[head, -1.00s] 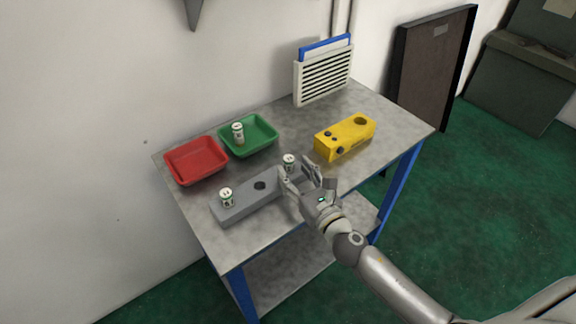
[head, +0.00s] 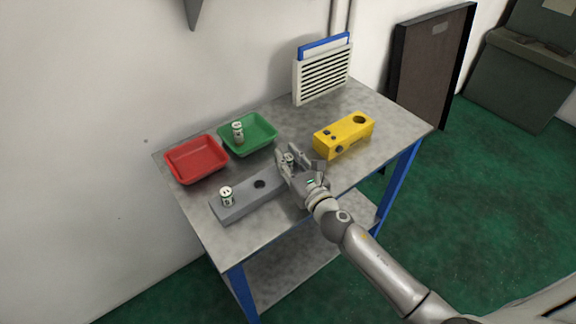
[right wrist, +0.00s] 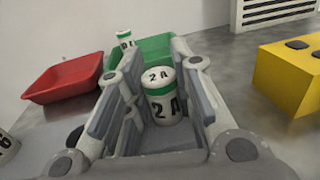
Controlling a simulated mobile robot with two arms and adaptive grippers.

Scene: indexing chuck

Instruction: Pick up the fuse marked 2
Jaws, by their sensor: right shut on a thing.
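The fuse marked 2A (right wrist: 160,95) is a white cylinder with a green band and stands upright between my right gripper's fingers. It also shows in the head view (head: 289,160), at the right end of the grey block (head: 245,202). My right gripper (head: 290,155) is shut on this fuse. The fuse's lower end is hidden by the gripper, so I cannot tell whether it still sits in the block. Another fuse (head: 226,196) stands at the block's left end, with an empty hole (head: 260,184) beside it. My left gripper is not in view.
A red tray (head: 196,178) lies at the table's left. A green tray (head: 265,147) beside it holds a fuse (head: 237,132). A yellow box (head: 343,136) with a round hole stands at the right. A white louvred panel (head: 323,76) stands at the back.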

